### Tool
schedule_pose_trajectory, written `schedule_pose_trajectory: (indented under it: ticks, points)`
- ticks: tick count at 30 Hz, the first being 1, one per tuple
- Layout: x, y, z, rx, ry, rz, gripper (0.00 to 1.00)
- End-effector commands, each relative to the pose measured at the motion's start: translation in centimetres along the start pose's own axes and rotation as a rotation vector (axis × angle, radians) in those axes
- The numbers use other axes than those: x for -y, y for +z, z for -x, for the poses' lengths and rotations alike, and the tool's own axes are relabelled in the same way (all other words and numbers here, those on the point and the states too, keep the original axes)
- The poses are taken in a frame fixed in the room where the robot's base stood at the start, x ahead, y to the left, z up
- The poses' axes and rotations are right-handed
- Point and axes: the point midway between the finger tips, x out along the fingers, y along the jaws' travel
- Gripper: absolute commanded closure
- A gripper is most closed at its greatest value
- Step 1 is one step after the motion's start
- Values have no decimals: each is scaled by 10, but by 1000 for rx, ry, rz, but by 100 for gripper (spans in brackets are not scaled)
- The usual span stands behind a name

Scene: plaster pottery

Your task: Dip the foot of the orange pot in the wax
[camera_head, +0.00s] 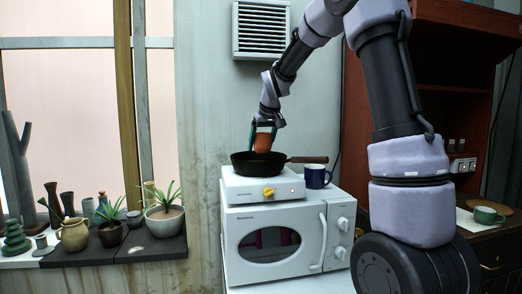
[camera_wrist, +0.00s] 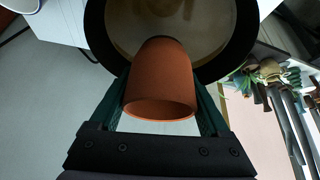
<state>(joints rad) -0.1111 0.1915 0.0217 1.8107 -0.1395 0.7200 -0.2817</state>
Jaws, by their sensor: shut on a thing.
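The orange pot (camera_head: 263,142) is held between the two fingers of my gripper (camera_head: 264,128), above the black pan. In the wrist view the orange pot (camera_wrist: 160,82) shows its open rim toward the camera, with my gripper's green fingers (camera_wrist: 161,108) on either side of it. Its foot points away from the camera, toward the pan. The pan (camera_head: 240,165) sits on a white hotplate (camera_head: 237,190). In the wrist view the pan (camera_wrist: 243,35) holds a pale tan layer, which looks like the wax (camera_wrist: 125,30). I cannot tell whether the foot touches it.
The hotplate stands on a white microwave (camera_head: 315,222). The pan's handle (camera_head: 308,159) points right, over or close to a blue mug (camera_head: 318,176). Potted plants and vases crowd the windowsill (camera_head: 150,246) at left. A green cup (camera_head: 487,215) stands at far right.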

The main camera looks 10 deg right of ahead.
Motion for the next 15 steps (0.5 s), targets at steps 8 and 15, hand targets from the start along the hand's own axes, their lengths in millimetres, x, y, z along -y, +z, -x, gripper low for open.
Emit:
schedule_pose_trajectory:
  ticks: [8, 15]
  points:
    - [0, -12, 20, -3, 1, 1, 80]
    - [0, -22, 37, -3, 0, 0, 80]
